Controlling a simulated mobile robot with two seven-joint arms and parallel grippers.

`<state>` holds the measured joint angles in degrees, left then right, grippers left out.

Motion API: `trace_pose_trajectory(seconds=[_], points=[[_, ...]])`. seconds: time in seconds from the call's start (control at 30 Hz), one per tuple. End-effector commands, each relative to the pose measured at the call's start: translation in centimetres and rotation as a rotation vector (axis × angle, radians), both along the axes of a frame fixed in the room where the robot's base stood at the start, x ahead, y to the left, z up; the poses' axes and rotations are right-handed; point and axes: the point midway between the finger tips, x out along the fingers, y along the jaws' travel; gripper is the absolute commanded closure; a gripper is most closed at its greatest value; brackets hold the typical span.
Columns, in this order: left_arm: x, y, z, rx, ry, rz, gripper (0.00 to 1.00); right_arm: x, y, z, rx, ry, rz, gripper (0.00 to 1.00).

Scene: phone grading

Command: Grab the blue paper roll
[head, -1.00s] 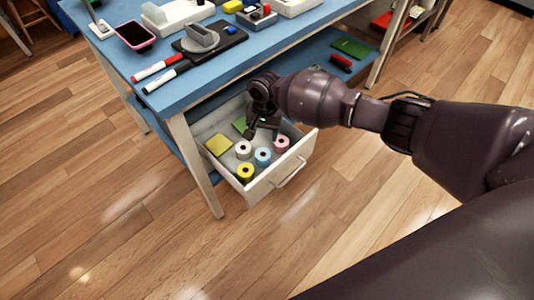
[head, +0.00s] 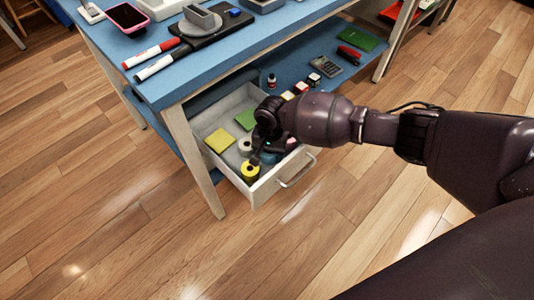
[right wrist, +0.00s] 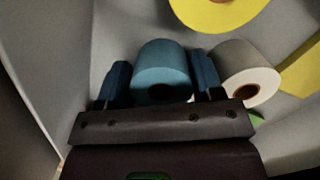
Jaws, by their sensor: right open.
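The blue paper roll (right wrist: 160,68) is between the two fingers of my right gripper (right wrist: 161,80) in the right wrist view. The fingers are open, one on each side of the roll; I cannot tell whether they touch it. In the head view my right gripper (head: 266,148) reaches down into the open drawer (head: 262,189) and mostly hides the blue roll. My left gripper is not in view.
A grey-white roll (right wrist: 249,84) stands right beside one finger. A yellow roll (head: 250,172) is close by in the drawer. A yellow pad (head: 219,140) and a green pad (head: 246,119) lie at the drawer's left and back. The blue table (head: 200,75) overhangs the drawer.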

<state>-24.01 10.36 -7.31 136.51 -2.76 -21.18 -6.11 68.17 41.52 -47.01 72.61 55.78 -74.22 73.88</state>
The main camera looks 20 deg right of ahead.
Motion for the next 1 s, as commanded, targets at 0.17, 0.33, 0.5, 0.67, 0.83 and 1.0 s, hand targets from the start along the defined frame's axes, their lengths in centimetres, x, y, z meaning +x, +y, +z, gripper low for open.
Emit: trace_pose_trajectory(seconds=[0.17, 0.33, 0.5, 0.67, 0.83, 1.0], points=[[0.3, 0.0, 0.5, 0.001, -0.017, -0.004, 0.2, 0.2, 0.0, 0.3, 0.0, -0.006, 0.001, 0.39], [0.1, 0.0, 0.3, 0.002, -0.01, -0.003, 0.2, 0.2, 0.0, 0.3, 0.001, -0.006, 0.001, 0.59], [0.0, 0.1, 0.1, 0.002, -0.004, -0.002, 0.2, 0.2, 0.0, 0.2, 0.001, -0.006, 0.001, 0.7], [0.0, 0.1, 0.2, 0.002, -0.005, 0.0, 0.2, 0.2, 0.0, 0.4, 0.001, -0.006, 0.001, 0.7], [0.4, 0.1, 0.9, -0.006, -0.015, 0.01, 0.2, 0.4, 0.1, 2.2, 0.002, -0.013, 0.001, 0.7], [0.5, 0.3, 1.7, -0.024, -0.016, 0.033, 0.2, 0.7, 0.1, 6.3, 0.003, -0.022, 0.001, 0.7]])
